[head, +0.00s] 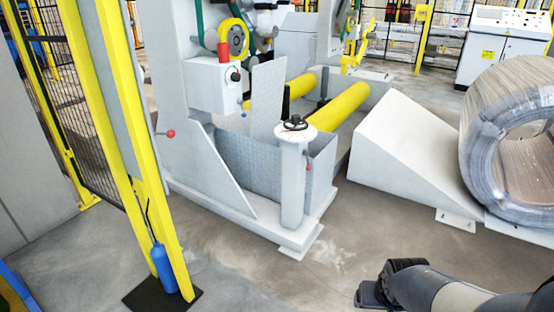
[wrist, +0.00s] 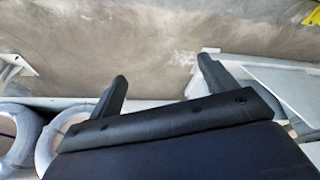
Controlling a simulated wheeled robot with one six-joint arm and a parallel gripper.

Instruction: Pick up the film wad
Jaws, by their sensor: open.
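I cannot make out a film wad for certain in either view. A pale, whitish patch (head: 328,254) shows on the floor near the foot of the small post in the head view; I cannot tell whether it is film or a floor mark. My gripper (wrist: 161,76) is open in the wrist view, its two dark fingers spread apart with nothing between them but bare floor behind. In the head view my gripper (head: 378,285) is at the lower right, over the floor, and its fingers are hard to tell apart.
A wrapped coil (head: 484,150) rests at the right beside a grey wedge-shaped block (head: 400,140). The machine with yellow rollers (head: 338,107) and a post with a black knob (head: 293,180) stand in the middle. A yellow fence post (head: 135,150) and blue bottle (head: 163,268) are at left. The front floor is clear.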

